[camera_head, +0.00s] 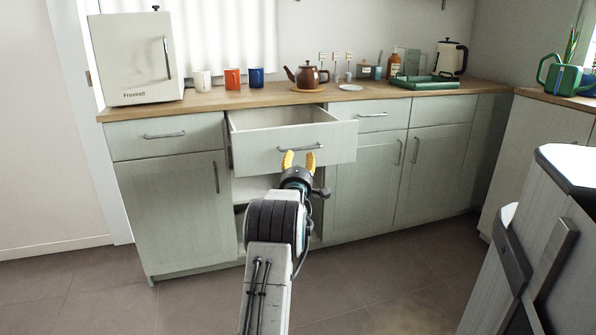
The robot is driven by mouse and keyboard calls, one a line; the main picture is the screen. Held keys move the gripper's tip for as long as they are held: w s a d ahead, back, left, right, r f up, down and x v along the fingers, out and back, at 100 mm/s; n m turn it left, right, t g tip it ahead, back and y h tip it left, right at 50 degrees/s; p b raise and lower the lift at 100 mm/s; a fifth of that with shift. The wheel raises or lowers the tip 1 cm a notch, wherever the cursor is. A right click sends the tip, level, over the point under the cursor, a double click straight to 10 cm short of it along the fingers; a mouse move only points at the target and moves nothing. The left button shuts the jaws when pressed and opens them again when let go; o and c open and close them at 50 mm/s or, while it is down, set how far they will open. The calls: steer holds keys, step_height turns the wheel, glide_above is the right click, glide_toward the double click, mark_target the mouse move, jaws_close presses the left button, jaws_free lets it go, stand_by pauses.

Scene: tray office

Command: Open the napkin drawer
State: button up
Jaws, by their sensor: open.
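The drawer (258,155) in the middle of the cabinet row is pulled out, and its inner back and side walls show. Its floor is hidden by the front panel. A grey bar handle (328,146) runs across the front. My gripper (299,159) has yellow fingertips spread apart, at the handle's left part in the picture. I cannot tell whether the fingers touch the handle. No napkins are visible.
The wooden counter (200,102) holds a small white fridge (135,60), mugs (232,79), a brown teapot (307,76) and a green tray (425,83). The neighbouring drawer (165,135) at left is shut. A grey unit (520,240) stands at right; the floor (380,275) between is clear.

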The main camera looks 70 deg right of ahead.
steer(key=shift+v, duration=2.25)
